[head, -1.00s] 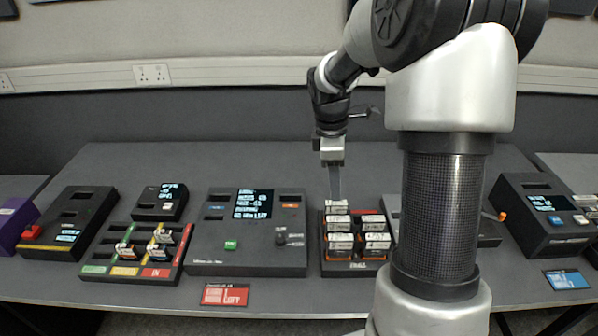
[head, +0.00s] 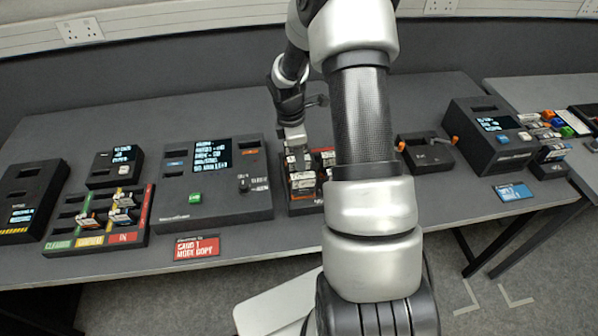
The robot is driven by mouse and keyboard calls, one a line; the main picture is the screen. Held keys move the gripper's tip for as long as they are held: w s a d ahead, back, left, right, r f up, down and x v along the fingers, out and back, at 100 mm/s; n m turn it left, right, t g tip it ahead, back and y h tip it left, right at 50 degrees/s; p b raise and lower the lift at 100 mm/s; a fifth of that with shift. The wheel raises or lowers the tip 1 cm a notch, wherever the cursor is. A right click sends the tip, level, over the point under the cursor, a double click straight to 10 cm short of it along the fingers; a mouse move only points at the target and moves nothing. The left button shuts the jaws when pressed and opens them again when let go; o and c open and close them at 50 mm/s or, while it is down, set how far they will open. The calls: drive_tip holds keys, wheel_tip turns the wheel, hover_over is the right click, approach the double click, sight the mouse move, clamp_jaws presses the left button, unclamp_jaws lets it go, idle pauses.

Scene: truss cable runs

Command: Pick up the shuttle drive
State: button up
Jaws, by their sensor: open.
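Several small drives with white labels and orange parts (head: 302,181) stand in a dark tray (head: 305,208), right of the large console. Their labels are too small to read, so I cannot tell which one is the shuttle drive. My gripper (head: 297,153) is open, pointing down at the back left of this tray. Its fingertips are close to the rear drives; I cannot tell whether they touch or straddle one. My own arm hides the right part of the tray.
A large console (head: 214,182) with a lit screen and green button stands left of the tray. A sorting rack (head: 98,217) with coloured labels holds several drives further left. A red sign (head: 196,247) is at the front edge. A dark box (head: 425,153) and another console (head: 490,135) stand right.

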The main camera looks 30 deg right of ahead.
drive_tip(key=f, duration=0.5)
drive_tip(key=shift+w+d, duration=0.25)
drive_tip(key=shift+d, duration=0.05)
drive_tip(key=shift+r, duration=0.1)
clamp_jaws()
